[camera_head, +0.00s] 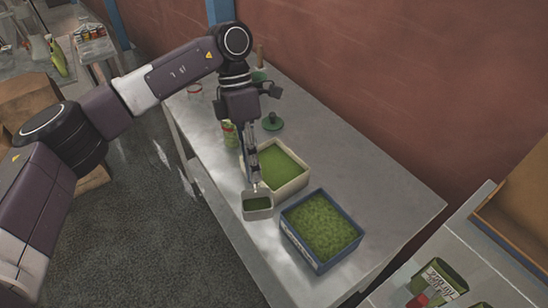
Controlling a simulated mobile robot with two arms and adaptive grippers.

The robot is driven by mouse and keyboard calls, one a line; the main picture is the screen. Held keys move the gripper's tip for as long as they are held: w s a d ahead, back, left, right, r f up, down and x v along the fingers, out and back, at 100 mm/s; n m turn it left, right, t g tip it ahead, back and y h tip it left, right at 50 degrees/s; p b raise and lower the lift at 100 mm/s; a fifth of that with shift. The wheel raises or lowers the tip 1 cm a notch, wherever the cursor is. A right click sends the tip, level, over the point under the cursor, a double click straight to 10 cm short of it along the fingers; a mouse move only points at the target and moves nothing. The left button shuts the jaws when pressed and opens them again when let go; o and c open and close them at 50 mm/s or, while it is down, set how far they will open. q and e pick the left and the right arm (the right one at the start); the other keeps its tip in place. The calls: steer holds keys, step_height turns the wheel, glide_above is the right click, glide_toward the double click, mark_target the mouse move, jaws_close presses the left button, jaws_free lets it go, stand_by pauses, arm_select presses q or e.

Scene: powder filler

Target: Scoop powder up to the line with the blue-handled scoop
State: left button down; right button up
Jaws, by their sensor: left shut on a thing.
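My left gripper (251,142) reaches down over the metal table, shut on the upright handle of a scoop. The handle's colour is hard to make out behind the fingers. The small pale scoop cup (258,212) hangs below, at the near left corner of a cream bin, and dark green powder shows inside it. The cream bin (291,190) holds smooth green powder. A blue bin (301,252) with coarser green contents stands to its right. The fill line is too small to see. My right gripper is not in view.
A jar with green contents (230,136) stands behind the scoop, partly hidden by my arm. A dark green knobbed object (272,123) sits behind the cream bin. The metal table (375,190) is clear at right. A brick wall (400,80) runs along the back.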

arm_select(q)
steer(key=w+d+f+n+t+h+p, duration=0.2)
steer(key=w+n+t+p, duration=0.1)
steer(key=n, duration=1.3)
steer(key=w+d+f+n+t+h+p, duration=0.2)
steer(key=w+d+n+t+p, duration=0.1)
steer(key=n, duration=1.3)
steer(key=shift+w+t+p, duration=0.45)
steer(key=shift+w+t, duration=0.15)
steer(key=shift+w, duration=0.4)
